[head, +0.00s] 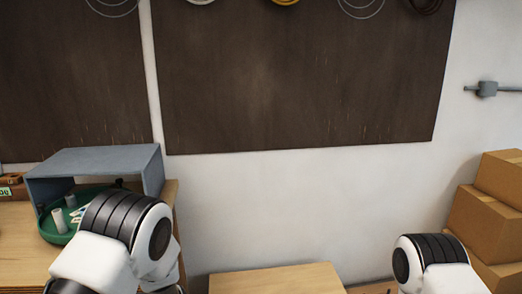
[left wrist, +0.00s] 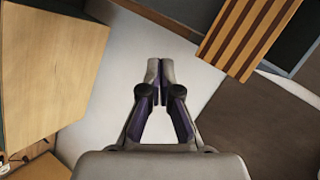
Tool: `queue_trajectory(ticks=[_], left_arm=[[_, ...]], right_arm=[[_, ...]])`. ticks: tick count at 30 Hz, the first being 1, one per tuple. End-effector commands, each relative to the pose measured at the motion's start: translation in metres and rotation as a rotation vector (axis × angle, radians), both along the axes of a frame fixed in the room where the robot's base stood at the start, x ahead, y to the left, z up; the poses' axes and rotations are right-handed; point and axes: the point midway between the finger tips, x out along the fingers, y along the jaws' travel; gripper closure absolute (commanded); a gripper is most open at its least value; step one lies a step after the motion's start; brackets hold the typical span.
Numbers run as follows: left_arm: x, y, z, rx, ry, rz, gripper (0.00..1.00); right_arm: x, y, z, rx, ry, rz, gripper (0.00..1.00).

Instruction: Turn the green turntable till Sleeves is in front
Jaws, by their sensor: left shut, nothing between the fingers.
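The green turntable (head: 48,232) is in the head view at the lower left. It sits on a wooden bench under a grey open-fronted housing (head: 105,160). A pale upright cylinder (head: 59,220) and some small light pieces stand on it. My left arm covers its right part, and I cannot read a Sleeves label. My left gripper (left wrist: 160,62) shows in the left wrist view, its fingertips together with nothing between them. The turntable is not recognisable in that view. In the head view my left gripper is hidden behind my arm. My right gripper is out of view.
Cardboard boxes (head: 485,225) are stacked at the right. A lower wooden surface (head: 275,280) lies at the bottom middle. Dark boards (head: 300,80) with hanging coils cover the wall. A striped panel (left wrist: 248,35) is near the left gripper in the wrist view.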

Motion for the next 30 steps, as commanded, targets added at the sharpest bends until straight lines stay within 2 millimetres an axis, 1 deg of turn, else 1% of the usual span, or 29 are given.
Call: queue_trajectory(ticks=[1,2,3,5,6,8,9,11,12,15,18,20,30], left_arm=[[-0.020,0.004,-0.021,-0.055,0.041,0.016,1.00],[-0.033,0.007,-0.034,-0.097,0.065,0.030,1.00],[-0.054,0.009,-0.053,-0.156,0.102,0.052,1.00],[-0.091,0.013,-0.081,-0.261,0.170,0.101,1.00],[-0.122,0.014,-0.101,-0.338,0.223,0.144,1.00],[-0.171,0.014,-0.125,-0.455,0.309,0.228,1.00],[-0.206,0.013,-0.139,-0.530,0.368,0.293,1.00],[-0.257,0.009,-0.153,-0.635,0.454,0.401,1.00],[-0.289,0.006,-0.158,-0.694,0.508,0.475,1.00],[-0.354,-0.002,-0.161,-0.801,0.616,0.642,1.00],[-0.389,-0.008,-0.159,-0.856,0.673,0.745,1.00],[-0.397,-0.010,-0.158,-0.868,0.689,0.771,1.00],[-0.397,-0.010,-0.158,-0.871,0.687,0.776,1.00]], right_arm=[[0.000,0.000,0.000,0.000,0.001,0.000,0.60],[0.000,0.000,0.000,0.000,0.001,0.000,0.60],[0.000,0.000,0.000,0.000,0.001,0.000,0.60],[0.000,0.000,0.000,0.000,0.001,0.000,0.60],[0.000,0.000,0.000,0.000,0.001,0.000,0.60],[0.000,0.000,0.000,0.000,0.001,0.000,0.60],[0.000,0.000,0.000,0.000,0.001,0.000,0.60],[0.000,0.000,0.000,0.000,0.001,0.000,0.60],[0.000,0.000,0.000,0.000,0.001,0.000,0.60],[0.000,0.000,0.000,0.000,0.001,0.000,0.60],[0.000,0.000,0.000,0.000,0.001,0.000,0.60],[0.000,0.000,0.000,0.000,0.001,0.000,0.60],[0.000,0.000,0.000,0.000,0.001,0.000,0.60]])
